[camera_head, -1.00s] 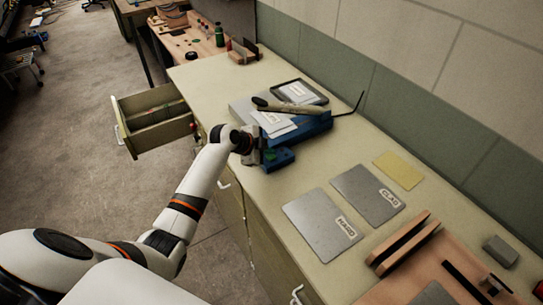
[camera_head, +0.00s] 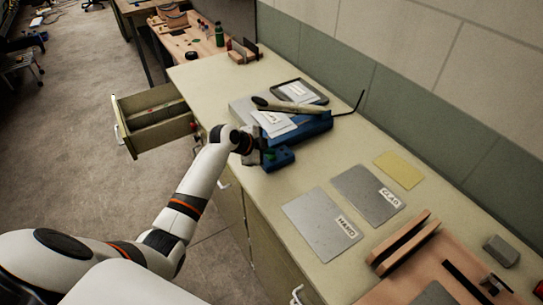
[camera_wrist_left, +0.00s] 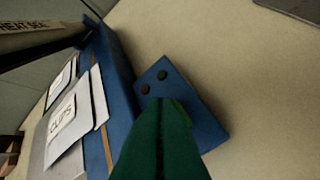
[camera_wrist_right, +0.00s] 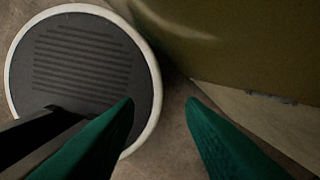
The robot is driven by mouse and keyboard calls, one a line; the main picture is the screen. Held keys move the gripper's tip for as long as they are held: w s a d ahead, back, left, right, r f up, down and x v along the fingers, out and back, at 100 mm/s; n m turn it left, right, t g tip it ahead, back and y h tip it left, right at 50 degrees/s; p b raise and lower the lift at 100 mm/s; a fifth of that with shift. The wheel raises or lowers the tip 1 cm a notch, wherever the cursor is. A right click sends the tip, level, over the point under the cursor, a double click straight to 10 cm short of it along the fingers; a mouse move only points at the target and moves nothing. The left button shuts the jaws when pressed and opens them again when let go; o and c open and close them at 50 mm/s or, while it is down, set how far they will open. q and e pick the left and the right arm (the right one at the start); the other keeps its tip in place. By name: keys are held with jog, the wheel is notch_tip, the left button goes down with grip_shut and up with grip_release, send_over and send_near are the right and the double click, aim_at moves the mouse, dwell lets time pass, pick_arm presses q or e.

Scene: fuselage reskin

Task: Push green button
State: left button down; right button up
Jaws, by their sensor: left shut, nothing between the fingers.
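A small blue box (camera_head: 279,158) sits at the front of a blue machine (camera_head: 308,129) on the bench. In the left wrist view the box (camera_wrist_left: 205,125) shows a dark reddish round spot (camera_wrist_left: 145,89) and a dark green round spot (camera_wrist_left: 161,74) on its top. My left gripper (camera_head: 260,154) is at the box. Its green fingers (camera_wrist_left: 170,101) are shut together, with tips over the box top; a brighter green patch (camera_wrist_left: 181,108) shows beside them. Whether the tips touch it is hidden. My right gripper (camera_wrist_right: 160,103) is open and empty, away from the bench top.
Two labelled grey plates (camera_head: 322,224) (camera_head: 367,193) and a yellow sheet (camera_head: 398,170) lie to the right. An open drawer (camera_head: 155,119) juts out at left. Bare bench top lies right of the box.

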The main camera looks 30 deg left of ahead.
pick_arm(q)
jog(key=shift+f, duration=0.4)
jog(key=shift+r, duration=0.45)
notch_tip(320, 180, up, 6)
jog(key=p, duration=0.5)
dwell(0.5)
